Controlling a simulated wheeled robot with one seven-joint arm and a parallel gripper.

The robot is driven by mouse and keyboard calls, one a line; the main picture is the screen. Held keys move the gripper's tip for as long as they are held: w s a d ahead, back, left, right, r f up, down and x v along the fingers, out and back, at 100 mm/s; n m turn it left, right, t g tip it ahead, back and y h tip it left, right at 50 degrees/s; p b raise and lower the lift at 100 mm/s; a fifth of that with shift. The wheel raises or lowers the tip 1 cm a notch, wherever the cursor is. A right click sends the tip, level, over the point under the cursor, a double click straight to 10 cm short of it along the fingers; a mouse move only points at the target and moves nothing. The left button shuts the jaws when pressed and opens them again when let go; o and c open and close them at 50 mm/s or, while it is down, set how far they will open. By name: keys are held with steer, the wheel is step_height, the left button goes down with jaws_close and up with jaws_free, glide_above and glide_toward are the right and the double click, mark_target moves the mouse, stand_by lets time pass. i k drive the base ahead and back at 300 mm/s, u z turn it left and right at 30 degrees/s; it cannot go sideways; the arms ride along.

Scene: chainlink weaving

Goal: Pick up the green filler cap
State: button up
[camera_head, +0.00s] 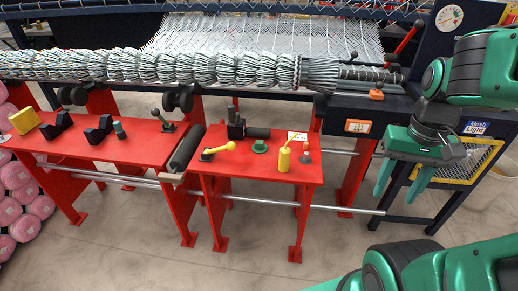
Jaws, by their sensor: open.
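The green filler cap (260,147) is a small, low green piece standing on the right red table (230,187). It sits between a yellow-ended dark piece (219,149) on its left and a yellow oil can (284,158) on its right. A dark block with a roller lies just behind it. My gripper (395,196) is at the right, well apart from the cap, beyond the table's right edge. Its two green fingers point down and are spread, with nothing between them.
A small grey-and-red piece (306,155) and a white label (297,136) are near the can. The left red table (85,147) holds black brackets and a yellow block (24,120). A thick bundle of wire (190,68) runs behind.

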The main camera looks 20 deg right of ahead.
mark_target(259, 147)
steer(key=z, duration=0.05)
steer(key=k, duration=0.35)
steer(key=u, duration=0.4)
steer(key=i, duration=1.25)
